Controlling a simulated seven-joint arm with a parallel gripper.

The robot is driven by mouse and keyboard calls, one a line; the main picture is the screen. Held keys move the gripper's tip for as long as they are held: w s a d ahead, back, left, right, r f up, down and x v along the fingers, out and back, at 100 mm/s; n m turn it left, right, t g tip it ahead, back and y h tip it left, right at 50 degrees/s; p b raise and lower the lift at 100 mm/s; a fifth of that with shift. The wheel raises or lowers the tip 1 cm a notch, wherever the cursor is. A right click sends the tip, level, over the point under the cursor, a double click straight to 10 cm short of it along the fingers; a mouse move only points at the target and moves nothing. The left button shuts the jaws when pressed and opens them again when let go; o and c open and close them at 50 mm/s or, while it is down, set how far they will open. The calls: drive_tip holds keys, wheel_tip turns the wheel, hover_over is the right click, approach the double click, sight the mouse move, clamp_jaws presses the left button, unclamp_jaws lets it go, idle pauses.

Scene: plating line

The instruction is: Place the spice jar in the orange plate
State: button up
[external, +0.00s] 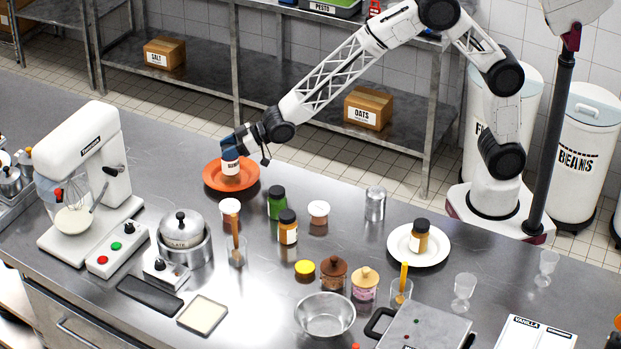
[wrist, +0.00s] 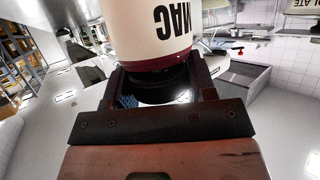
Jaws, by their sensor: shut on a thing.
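A white cup (external: 230,207), a green jar (external: 276,203) and an amber jar (external: 287,228) stand in front of the orange plate. Another amber jar (external: 419,236) is on a white plate (external: 398,246) at right. A stand mixer (external: 85,170) is at left.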

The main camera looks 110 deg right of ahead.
drive_tip(key=shift+f, duration=1.1)
drive_tip(key=shift+f, duration=0.15)
drive_tip(key=o, duration=1.3)
drive_tip(key=shift+o, duration=0.2)
drive_tip(key=shift+s, duration=0.1)
drive_tip(key=shift+v, duration=0.8)
drive_tip(key=v, duration=1)
drive_tip(key=shift+r, duration=0.25)
drive_tip(key=shift+s, duration=0.1)
